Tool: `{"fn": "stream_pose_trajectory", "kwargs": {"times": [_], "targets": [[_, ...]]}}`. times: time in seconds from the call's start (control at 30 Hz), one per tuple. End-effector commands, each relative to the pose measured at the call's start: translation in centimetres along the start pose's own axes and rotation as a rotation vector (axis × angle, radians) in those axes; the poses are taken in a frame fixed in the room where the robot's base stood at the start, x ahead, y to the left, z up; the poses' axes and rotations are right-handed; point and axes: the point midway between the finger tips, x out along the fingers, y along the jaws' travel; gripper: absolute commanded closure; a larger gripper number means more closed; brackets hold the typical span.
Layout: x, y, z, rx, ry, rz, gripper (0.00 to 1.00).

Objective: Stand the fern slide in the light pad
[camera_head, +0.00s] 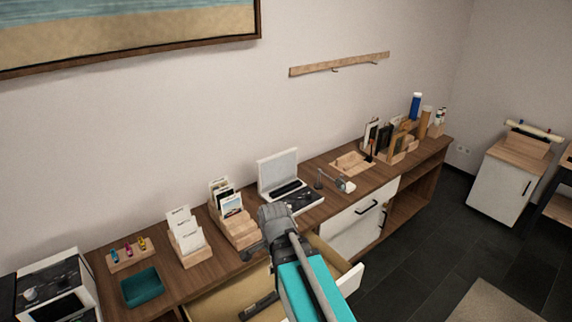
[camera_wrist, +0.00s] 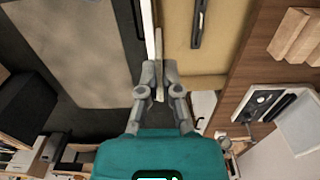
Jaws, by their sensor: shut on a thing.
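My gripper (camera_wrist: 160,92) is shut on a thin pale piece (camera_wrist: 158,72), seen edge-on over the front of the open drawer. Its face is hidden, so I cannot tell if it is the fern slide or part of the drawer's rim. In the head view my own arm hides the fingertips. A white device (camera_head: 277,172) with a raised pale panel and a dark base stands on the counter; it may be the light pad. It also shows at the right of the wrist view (camera_wrist: 302,127). I cannot make out a fern picture anywhere.
The drawer (camera_head: 345,281) is pulled open, with a dark bar-shaped thing (camera_wrist: 198,22) inside. Card racks (camera_head: 190,257) (camera_head: 243,238), a teal tray (camera_head: 142,287) and a small lamp (camera_head: 345,185) stand on the counter. A wooden tray (camera_head: 340,170) lies farther right.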

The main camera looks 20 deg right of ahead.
Motion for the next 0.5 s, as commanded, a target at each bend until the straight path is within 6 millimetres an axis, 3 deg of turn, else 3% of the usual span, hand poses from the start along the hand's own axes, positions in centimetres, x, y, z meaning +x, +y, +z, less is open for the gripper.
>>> {"fn": "stream_pose_trajectory", "kwargs": {"times": [0.03, 0.2, 0.5], "targets": [[-1.4, 0.0, 0.0, 0.000, 0.000, 0.000, 1.00], [-2.8, 0.0, 0.0, 0.000, 0.000, 0.000, 1.00], [-3.2, 0.0, 0.0, 0.000, 0.000, 0.000, 1.00]]}}
